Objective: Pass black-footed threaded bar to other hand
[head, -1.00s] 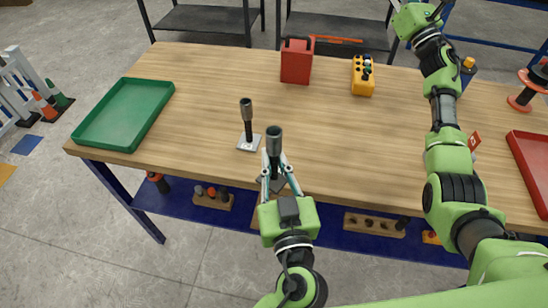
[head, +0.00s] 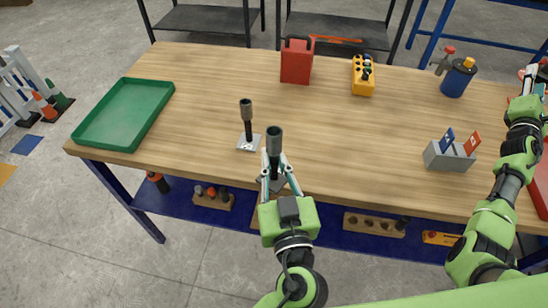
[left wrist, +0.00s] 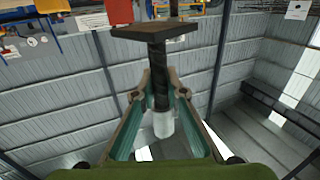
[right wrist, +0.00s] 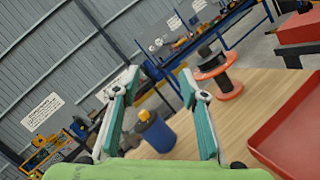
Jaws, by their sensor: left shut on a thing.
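My left gripper (head: 275,182) is at the front edge of the table, shut on the black-footed threaded bar (head: 274,142). The bar stands about upright with its dark grey socket end on top. In the left wrist view the bar (left wrist: 157,72) passes between the fingers (left wrist: 160,95), with its dark square foot plate (left wrist: 153,30) beyond them. A similar bar with a silver foot (head: 247,127) stands on the table just left of the held one. My right gripper (right wrist: 160,105) is open and empty, over the right part of the table, far from the bar.
A green tray (head: 83,138) lies at left; a red can (head: 297,62) and yellow box (head: 363,78) stand at the back. At right are a grey card holder (head: 448,157), a blue pot (head: 457,80), a reel (right wrist: 212,72) and a red tray (right wrist: 262,140). The table's middle is clear.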

